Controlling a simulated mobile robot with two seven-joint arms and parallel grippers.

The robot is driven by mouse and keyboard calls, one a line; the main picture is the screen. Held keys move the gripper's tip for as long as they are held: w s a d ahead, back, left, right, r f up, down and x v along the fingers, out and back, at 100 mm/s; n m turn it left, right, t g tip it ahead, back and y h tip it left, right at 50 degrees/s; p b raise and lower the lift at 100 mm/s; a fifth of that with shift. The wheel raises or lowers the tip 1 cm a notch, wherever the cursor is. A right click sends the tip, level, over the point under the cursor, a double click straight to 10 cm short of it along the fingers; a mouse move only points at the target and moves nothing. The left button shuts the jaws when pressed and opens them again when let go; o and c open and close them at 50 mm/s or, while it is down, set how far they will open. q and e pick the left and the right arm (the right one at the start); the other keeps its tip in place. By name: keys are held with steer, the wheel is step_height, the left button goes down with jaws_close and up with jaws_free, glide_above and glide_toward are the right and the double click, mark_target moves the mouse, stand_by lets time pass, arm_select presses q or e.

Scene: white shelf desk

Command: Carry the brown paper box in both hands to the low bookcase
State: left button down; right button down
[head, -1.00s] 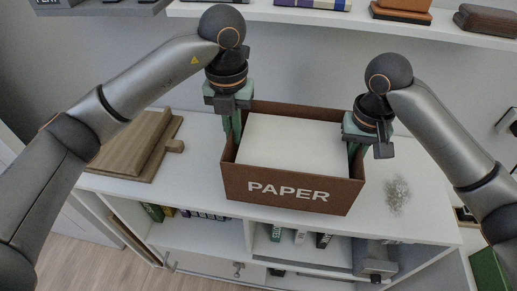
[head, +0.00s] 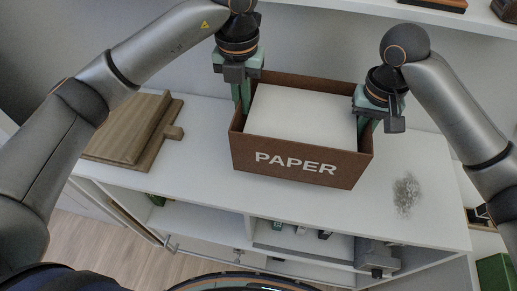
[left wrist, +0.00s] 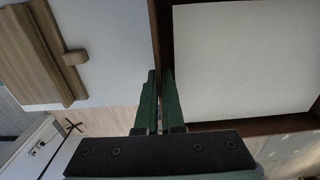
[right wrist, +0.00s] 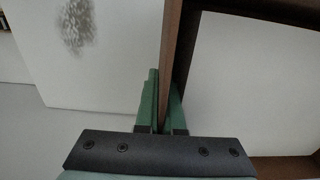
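The brown paper box (head: 300,165), marked PAPER and filled with a white stack (head: 302,115), is upright over the top of a white shelf unit (head: 200,185). I cannot tell whether its underside touches the top. My left gripper (head: 243,100) is at its left wall, one finger on each side; the wall runs between the fingers in the left wrist view (left wrist: 160,85). My right gripper (head: 368,122) is shut on the right wall, which shows between its fingers in the right wrist view (right wrist: 162,88). I cannot tell which furniture is the low bookcase.
A wooden stepped board (head: 130,130) lies left of the box. A grey speckled patch (head: 407,193) lies right of it on the bare top. A wall shelf (head: 395,12) hangs behind. A green object (head: 495,272) is at the lower right.

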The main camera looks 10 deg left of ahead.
mark_target(242, 118)
arm_select(q)
steer(key=shift+w+a, duration=0.1)
steer(key=shift+a, duration=0.05)
arm_select(e)
steer(key=shift+w+d, duration=0.1)
steer(key=shift+d, duration=0.05)
